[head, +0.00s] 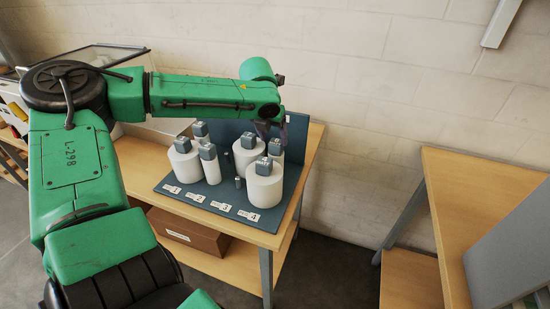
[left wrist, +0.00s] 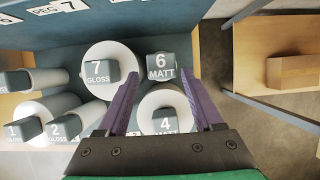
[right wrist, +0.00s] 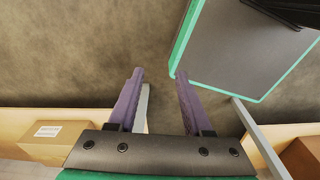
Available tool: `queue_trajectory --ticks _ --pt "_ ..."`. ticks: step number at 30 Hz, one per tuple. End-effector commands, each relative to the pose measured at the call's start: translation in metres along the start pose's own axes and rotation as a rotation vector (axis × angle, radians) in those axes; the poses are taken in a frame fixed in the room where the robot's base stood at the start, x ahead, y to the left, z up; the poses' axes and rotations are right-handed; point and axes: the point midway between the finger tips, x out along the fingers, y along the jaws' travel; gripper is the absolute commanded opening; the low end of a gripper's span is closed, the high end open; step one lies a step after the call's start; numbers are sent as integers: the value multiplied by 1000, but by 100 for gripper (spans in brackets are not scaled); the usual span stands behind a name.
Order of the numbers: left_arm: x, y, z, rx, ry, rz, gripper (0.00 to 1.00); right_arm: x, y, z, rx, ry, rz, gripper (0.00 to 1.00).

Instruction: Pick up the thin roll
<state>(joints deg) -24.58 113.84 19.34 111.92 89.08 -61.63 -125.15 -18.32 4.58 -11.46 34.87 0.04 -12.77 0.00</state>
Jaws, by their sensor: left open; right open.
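Several white rolls with grey square caps stand upright on a blue-grey rack (head: 175,187). Thin ones include roll 2 (head: 211,168) at front left and one at back left (head: 201,132). The cap marked 6 MATT (left wrist: 160,67) hides most of its roll, which looks narrow. Thicker rolls include 7 GLOSS (left wrist: 112,58) and 4 MATT (left wrist: 162,100). My left gripper (left wrist: 157,75) is open and empty above the rack's back right; cap 6 shows between its fingertips, with roll 7 beside the left finger. My right gripper (right wrist: 158,75) is open and empty, away from the rolls.
The rack stands on a wooden table (head: 303,165) against a pale brick wall, with a blue back panel (head: 232,130) behind the rolls. A bare peg (head: 238,182) stands near label 3. A brown box (head: 188,232) sits below. Another wooden table (head: 470,205) is at right.

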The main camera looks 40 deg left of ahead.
Motion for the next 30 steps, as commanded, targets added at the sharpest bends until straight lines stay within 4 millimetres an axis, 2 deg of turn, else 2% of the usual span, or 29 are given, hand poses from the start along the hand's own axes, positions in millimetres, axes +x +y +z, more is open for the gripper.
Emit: queue_trajectory --ticks 4,10,13,18,19,24,30 --pt "18 1 -1 1 2 2 68 -3 0 -2 0 4 1 50" --pt "55 2 -3 2 3 4 68 -10 5 -34 -1 55 7 50" --pt "64 1 -3 1 0 1 68 -10 5 -33 -1 53 7 50" --pt "65 1 -2 0 -1 -1 68 -9 3 -22 -1 37 4 50" --pt "65 1 -2 0 -1 -1 64 -9 3 -21 -1 34 4 50" --pt "64 1 -2 0 -1 -1 1 -9 3 -19 0 30 4 50" --pt "64 1 -2 0 -1 -1 1 -9 3 -19 -1 30 4 50"
